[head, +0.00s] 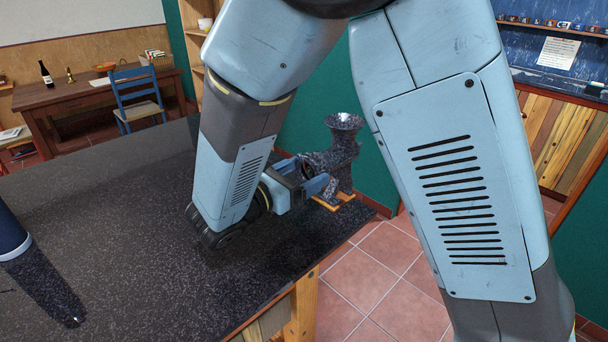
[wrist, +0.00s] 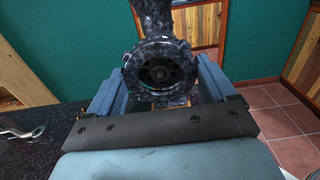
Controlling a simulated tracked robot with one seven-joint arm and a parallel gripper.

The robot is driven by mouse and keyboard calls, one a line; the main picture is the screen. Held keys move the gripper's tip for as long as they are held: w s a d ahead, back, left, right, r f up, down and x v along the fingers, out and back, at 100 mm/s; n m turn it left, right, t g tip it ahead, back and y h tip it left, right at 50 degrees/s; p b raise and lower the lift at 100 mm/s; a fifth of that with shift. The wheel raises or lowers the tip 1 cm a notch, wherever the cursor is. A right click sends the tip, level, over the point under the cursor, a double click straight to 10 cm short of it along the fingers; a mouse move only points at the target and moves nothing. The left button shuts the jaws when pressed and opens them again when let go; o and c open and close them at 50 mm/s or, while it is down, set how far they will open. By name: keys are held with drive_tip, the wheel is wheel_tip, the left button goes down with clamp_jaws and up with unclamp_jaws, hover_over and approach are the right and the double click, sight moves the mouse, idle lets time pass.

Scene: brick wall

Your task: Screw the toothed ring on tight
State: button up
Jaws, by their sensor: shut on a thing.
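A dark speckled grinder (head: 341,160) with a flared funnel on top stands upright at the table's far right corner. In the wrist view its neck (wrist: 153,15) rises above the toothed ring (wrist: 131,73). The ring faces the camera at the grinder's mouth, with a dark perforated plate (wrist: 160,72) inside it. My gripper (head: 310,182) reaches the grinder from the left. In the wrist view its blue fingers lie on both sides of the ring, shut on it. Whether the ring sits fully against the body is hidden. The fingertips are partly hidden.
The black speckled table (head: 120,215) is mostly clear. A dark blue cylinder (head: 12,238) stands at its left edge. A metal handle-like piece (wrist: 22,133) lies left of my gripper in the wrist view. A small wooden board (head: 334,201) shows under the grinder. Tiled floor lies beyond the edge.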

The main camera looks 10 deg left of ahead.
drive_tip(key=shift+w+d, duration=0.35)
drive_tip(key=shift+w, duration=0.05)
idle(1.3)
drive_tip(key=o, duration=1)
drive_tip(key=v, duration=0.6)
drive_tip(key=shift+a, duration=0.1)
